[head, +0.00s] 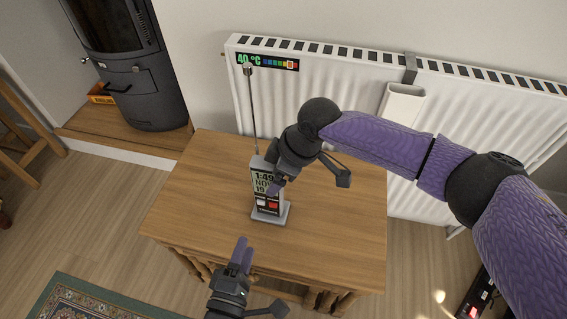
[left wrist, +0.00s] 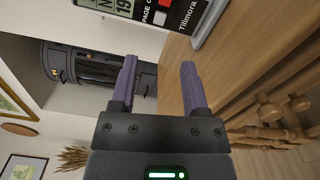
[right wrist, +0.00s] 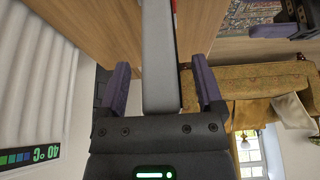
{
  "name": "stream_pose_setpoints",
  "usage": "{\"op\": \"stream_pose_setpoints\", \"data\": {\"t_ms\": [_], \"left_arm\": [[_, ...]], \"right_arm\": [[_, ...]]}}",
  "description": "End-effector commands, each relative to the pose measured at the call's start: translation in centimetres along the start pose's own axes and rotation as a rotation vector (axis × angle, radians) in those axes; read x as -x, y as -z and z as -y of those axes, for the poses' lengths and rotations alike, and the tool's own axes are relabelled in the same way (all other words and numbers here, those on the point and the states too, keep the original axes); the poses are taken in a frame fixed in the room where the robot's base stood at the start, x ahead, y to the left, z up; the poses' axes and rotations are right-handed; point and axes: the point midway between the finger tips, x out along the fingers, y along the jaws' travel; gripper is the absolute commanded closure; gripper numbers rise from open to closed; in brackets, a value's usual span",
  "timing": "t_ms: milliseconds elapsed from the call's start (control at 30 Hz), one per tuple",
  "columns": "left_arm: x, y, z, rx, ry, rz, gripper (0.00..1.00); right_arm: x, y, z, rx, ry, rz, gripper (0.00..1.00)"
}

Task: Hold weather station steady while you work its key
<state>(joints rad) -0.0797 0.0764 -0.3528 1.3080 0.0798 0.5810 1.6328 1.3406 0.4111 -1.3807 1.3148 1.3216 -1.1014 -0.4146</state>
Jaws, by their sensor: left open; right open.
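The weather station (head: 266,181) stands upright on the wooden table (head: 340,215), a slim grey unit with a thin antenna. Its display reads 1:49 NOV 19, with a red key (head: 273,206) and a pale key below. My right gripper (head: 272,186) is at its upper part, open; in the right wrist view the grey casing (right wrist: 161,60) lies between the spread fingers, with gaps visible on both sides. My left gripper (head: 241,253) is open and empty in front of the table's near edge. The left wrist view shows the station's keyed face (left wrist: 160,17) beyond its fingertips.
A white radiator (head: 340,85) with a 40 °C strip (head: 268,62) stands behind the table. A black stove (head: 130,65) is at the back left. A rug (head: 80,300) lies at lower left. The tabletop around the station is bare.

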Motion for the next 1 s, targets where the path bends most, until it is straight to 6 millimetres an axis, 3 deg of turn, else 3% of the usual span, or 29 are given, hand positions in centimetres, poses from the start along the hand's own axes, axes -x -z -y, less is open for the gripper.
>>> {"op": "stream_pose_setpoints", "data": {"t_ms": [133,533,767,1000], "left_arm": [[0.00,0.00,0.00,0.000,0.000,0.000,0.41],[0.00,0.00,0.00,0.000,0.000,0.000,0.41],[0.00,0.00,0.00,0.000,0.000,0.000,0.41],[0.00,0.00,-0.01,0.000,0.000,0.000,0.92]], "right_arm": [[0.02,0.01,0.00,0.000,0.000,0.000,0.15],[0.05,0.01,-0.01,-0.001,0.000,-0.001,0.99],[0.06,0.02,-0.02,-0.001,0.000,-0.001,1.00],[0.07,0.03,-0.03,-0.001,-0.001,-0.001,1.00]]}}
